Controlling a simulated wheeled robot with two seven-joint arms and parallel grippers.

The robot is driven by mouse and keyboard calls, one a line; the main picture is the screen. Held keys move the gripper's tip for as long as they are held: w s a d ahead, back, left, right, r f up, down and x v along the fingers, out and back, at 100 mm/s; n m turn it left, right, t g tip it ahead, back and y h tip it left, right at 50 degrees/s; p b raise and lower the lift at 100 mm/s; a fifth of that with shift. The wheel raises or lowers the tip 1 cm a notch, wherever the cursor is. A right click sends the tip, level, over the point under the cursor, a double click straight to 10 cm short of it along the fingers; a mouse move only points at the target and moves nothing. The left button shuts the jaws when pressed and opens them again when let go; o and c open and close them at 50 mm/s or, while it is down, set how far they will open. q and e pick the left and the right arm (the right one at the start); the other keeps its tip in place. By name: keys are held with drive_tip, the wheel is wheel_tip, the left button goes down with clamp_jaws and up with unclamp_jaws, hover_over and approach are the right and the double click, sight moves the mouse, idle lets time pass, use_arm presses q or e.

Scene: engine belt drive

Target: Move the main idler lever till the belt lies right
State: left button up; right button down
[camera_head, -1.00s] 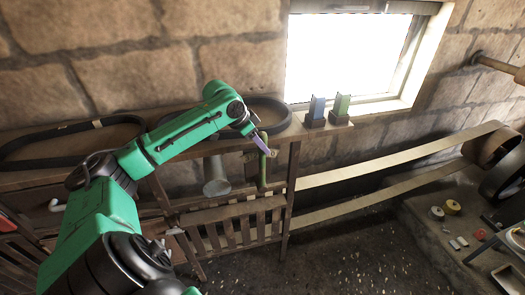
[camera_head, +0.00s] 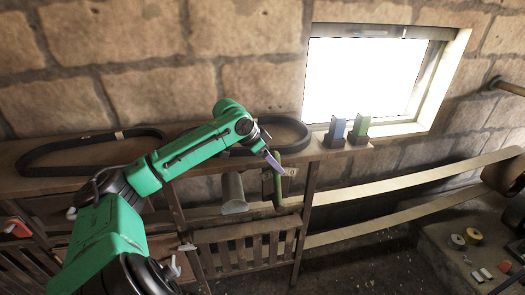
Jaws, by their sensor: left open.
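A green upright lever (camera_head: 278,190) stands at the wooden frame in the middle of the view, probably the main idler lever. My left gripper (camera_head: 274,161), with purple fingers, is open at the lever's top end; I cannot tell whether it touches it. The wide tan belt (camera_head: 400,185) runs in two strands from the wooden frame to a brown pulley (camera_head: 502,174) at the right edge. The belt's left end is hidden behind the frame. My right gripper is not in view.
Black spare belts (camera_head: 90,148) lie on the wooden shelf below the wall. Tape rolls (camera_head: 457,240) and small pieces lie on the right ledge. A slatted wooden rail (camera_head: 245,246) stands under the lever.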

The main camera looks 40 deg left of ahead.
use_arm(q)
drive_tip(key=b+v, duration=0.4)
drive_tip(key=v, duration=0.9)
drive_tip(key=shift+s+a+r, duration=0.15)
drive_tip(key=shift+s, duration=0.05)
